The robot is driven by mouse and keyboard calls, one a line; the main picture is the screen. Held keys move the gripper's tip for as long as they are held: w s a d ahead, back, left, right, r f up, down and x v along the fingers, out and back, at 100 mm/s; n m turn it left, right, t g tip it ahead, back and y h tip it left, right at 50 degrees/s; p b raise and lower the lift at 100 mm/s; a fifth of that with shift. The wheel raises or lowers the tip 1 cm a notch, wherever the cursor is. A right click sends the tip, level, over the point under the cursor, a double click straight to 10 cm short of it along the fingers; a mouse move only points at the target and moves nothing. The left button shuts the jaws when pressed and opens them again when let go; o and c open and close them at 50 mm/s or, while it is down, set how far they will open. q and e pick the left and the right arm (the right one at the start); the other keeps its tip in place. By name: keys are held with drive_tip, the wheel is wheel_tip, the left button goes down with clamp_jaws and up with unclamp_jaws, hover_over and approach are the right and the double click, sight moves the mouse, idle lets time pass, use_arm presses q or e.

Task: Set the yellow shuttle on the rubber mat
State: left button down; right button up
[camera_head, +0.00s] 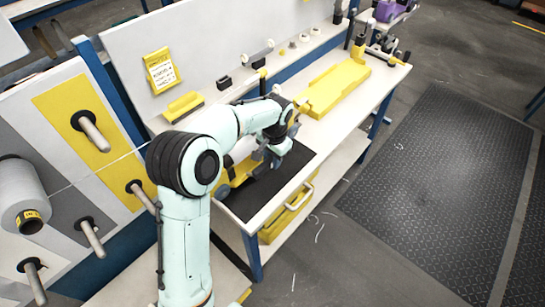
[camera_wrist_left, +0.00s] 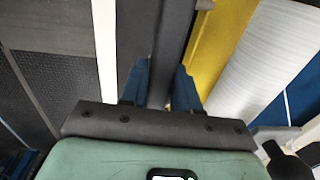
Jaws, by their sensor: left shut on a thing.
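The yellow shuttle (camera_head: 240,172) is at the black rubber mat (camera_head: 268,192) on the near end of the white table. Its yellow body, a grey wheel and part of its far side show past my arm; the rest is hidden. My left gripper (camera_head: 262,164) is shut on the shuttle's dark bar, which stands between the blue fingers in the left wrist view (camera_wrist_left: 160,80). The yellow body (camera_wrist_left: 222,35) and a white ribbed spool lie to its right there. I cannot tell whether the wheels touch the mat. My right gripper is not in view.
A yellow tray block (camera_head: 335,90) lies further along the table. A purple wheeled shuttle (camera_head: 390,10) stands at the far end. Pegs and a spool (camera_head: 20,195) jut from the left panel.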

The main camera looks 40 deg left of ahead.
use_arm(q)
drive_tip(key=shift+f+b, duration=0.3)
drive_tip(key=shift+f, duration=0.4)
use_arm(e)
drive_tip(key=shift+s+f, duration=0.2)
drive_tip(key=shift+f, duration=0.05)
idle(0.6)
use_arm(q)
drive_tip(key=c, duration=0.8)
unclamp_jaws()
drive_tip(key=shift+o, duration=0.2)
drive_tip(key=shift+f, duration=0.1)
wheel_tip(320, 180, up, 14)
drive_tip(key=d+p, duration=0.1)
drive_tip(key=shift+f+p, duration=0.25)
drive_tip(key=shift+p, duration=0.1)
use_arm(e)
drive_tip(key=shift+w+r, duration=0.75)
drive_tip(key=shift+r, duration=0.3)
